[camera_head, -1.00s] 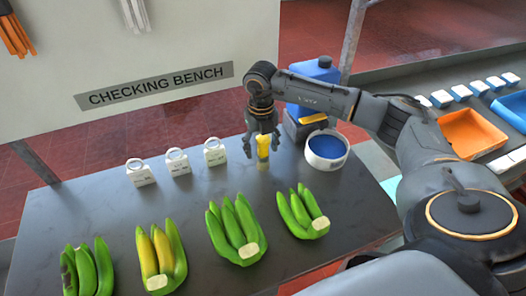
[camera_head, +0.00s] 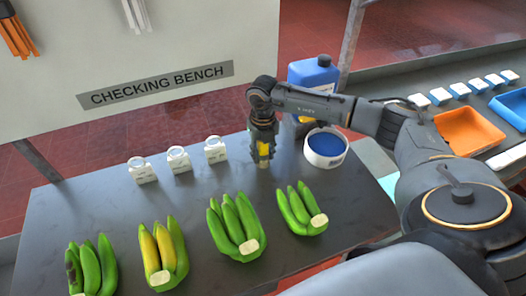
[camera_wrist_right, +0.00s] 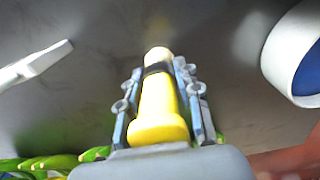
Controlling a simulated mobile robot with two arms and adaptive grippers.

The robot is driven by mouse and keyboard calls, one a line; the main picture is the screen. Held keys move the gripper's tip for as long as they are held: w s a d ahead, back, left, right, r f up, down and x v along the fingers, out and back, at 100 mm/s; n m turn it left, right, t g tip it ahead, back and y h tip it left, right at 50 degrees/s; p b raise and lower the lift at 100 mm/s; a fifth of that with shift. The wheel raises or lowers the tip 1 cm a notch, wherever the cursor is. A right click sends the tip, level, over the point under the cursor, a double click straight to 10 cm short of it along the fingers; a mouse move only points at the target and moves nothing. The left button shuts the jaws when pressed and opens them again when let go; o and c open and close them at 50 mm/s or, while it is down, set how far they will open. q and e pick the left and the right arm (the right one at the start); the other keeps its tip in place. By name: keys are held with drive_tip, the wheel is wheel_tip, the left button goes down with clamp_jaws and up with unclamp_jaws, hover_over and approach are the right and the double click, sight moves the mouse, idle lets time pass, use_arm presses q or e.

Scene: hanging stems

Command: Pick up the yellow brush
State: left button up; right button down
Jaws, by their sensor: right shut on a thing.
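The yellow brush (camera_head: 263,149) stands upright on the dark bench, between the fingers of my right gripper (camera_head: 262,143). In the right wrist view the yellow brush (camera_wrist_right: 158,108) has a dark band and a pale tip, and the fingers of my right gripper (camera_wrist_right: 160,95) close on it from both sides. Its lower end seems to be at the bench top; I cannot tell whether it touches. My left gripper is not in view.
A white tub with blue contents (camera_head: 326,149) stands close right of the brush. A blue canister (camera_head: 314,75) is behind it. Several banana bunches (camera_head: 236,226) lie in front. Small white tags (camera_head: 180,160) stand to the left. An orange tray (camera_head: 470,132) is far right.

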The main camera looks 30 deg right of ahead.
drive_tip(key=shift+r, duration=0.1)
drive_tip(key=shift+r, duration=0.7)
drive_tip(key=s+a+r+b, duration=0.3)
drive_tip(key=s+r+b, duration=0.2)
drive_tip(key=s+r, duration=0.6)
drive_tip(key=shift+s+a+r, duration=0.15)
drive_tip(key=shift+s+r, duration=0.05)
drive_tip(key=shift+s, duration=1.1)
